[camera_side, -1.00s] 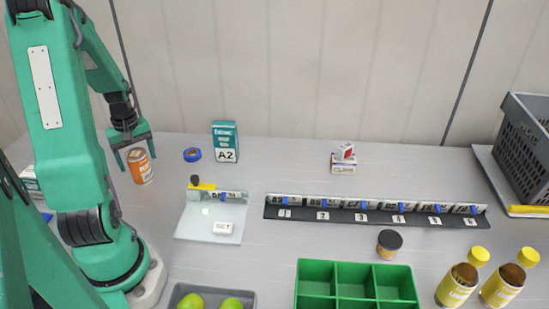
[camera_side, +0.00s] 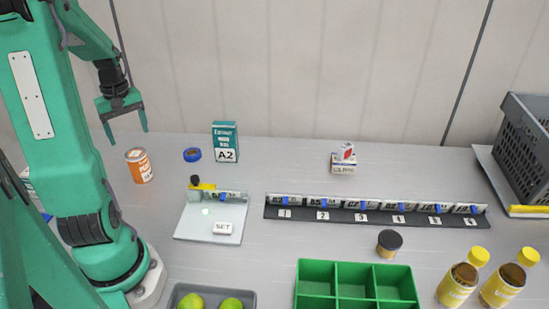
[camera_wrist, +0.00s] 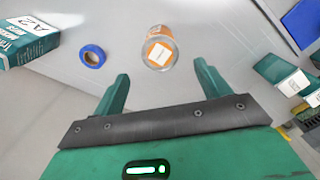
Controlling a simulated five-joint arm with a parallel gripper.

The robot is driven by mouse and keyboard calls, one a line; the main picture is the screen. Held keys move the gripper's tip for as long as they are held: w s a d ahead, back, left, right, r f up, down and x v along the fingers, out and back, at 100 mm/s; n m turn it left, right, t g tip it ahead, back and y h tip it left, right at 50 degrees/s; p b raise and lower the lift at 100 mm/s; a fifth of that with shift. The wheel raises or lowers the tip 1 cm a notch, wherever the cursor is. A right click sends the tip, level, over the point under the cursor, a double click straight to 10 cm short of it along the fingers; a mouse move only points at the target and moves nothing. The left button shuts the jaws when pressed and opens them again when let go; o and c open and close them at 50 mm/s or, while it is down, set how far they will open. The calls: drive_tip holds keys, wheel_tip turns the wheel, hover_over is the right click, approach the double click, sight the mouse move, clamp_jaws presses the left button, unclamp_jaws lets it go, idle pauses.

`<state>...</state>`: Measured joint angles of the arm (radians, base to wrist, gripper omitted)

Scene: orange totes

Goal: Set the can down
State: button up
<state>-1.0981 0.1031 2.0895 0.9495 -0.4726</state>
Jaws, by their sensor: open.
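The can (camera_side: 139,165), silver with an orange and white label, stands upright on the grey table at the left in the side view. My gripper (camera_side: 126,137) is open and empty, raised above and behind the can, clear of it. In the wrist view the can (camera_wrist: 159,48) shows from above, beyond the two spread fingers of my gripper (camera_wrist: 160,82) and apart from them.
A blue tape roll (camera_side: 192,155) and a teal box marked A2 (camera_side: 225,142) stand right of the can. A white plate with a SET button (camera_side: 222,228) lies in front. A black numbered rack (camera_side: 375,213) and green divided tray (camera_side: 357,285) are farther right.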

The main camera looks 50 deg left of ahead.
idle(0.3)
drive_tip(key=w+d+r+m+t+y, duration=0.1)
drive_tip(key=w+d+r+m, duration=0.3)
drive_tip(key=w+d, duration=0.25)
drive_tip(key=d+r+m+t, duration=0.2)
drive_tip(key=d+m, duration=0.5)
drive_tip(key=d, duration=0.5)
drive_tip(key=d+r+m+t+h, duration=0.1)
drive_tip(key=d+r+m, duration=0.3)
drive_tip(key=d, duration=0.9)
drive_tip(key=shift+s+d+m+t, duration=0.2)
drive_tip(key=shift+m+t, duration=0.6)
drive_tip(key=shift+m, duration=0.7)
